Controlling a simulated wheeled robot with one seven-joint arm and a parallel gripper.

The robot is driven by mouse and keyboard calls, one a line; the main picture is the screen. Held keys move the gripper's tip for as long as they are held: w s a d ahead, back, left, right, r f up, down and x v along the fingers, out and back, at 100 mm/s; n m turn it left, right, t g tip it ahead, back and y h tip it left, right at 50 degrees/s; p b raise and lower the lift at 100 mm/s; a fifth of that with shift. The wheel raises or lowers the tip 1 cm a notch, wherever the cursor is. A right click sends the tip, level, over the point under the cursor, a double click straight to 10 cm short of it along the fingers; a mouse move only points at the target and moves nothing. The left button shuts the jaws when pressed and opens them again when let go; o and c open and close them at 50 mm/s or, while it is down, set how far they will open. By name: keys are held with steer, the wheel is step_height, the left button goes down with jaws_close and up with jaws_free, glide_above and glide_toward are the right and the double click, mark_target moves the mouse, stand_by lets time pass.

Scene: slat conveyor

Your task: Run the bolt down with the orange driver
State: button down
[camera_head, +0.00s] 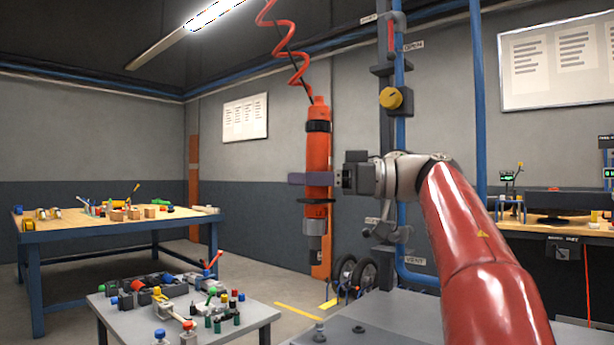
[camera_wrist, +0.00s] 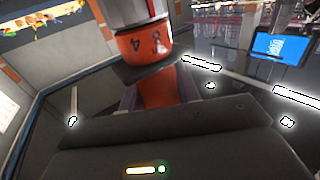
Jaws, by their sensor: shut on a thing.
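The orange driver (camera_head: 317,150) hangs upright from a red coiled cord, its grey nose pointing down. It also shows in the wrist view (camera_wrist: 143,45), with dark markings on its orange band. My gripper (camera_head: 312,178) is shut around the driver's middle, coming in from the right. In the wrist view, my gripper (camera_wrist: 150,92) has its fingers on either side of the orange body. A small grey bolt-like piece (camera_head: 319,332) stands on the grey surface at the bottom, below the driver's nose and well apart from it. I cannot tell whether it is the task's bolt.
A low grey table (camera_head: 258,313) with several coloured fittings stands at the lower left. A blue-framed workbench (camera_head: 75,229) is farther back. Blue vertical pipework (camera_head: 398,135) with a yellow knob (camera_head: 391,98) stands close behind my wrist. The coiled cord (camera_head: 286,50) runs up to the ceiling.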

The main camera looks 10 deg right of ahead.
glide_above(311, 248)
steer(key=f, duration=0.2)
steer(key=w+f, duration=0.1)
steer(key=f, duration=0.1)
steer(key=shift+a+b, duration=0.15)
steer(key=shift+b, duration=0.15)
step_height(311, 248, down, 3)
steer(key=b, duration=0.3)
steer(key=shift+f+b, duration=0.65)
steer(key=shift+f, duration=0.25)
steer(key=shift+s+d+p, duration=0.1)
steer(key=shift+d+p, duration=0.15)
steer(key=shift+p, duration=0.4)
steer(key=shift+f+b, duration=0.55)
steer(key=shift+f, duration=0.55)
stand_by(1.0)
steer(key=shift+p, duration=0.35)
steer(key=shift+f+p, duration=0.55)
steer(key=shift+p, duration=0.6)
stand_by(1.6)
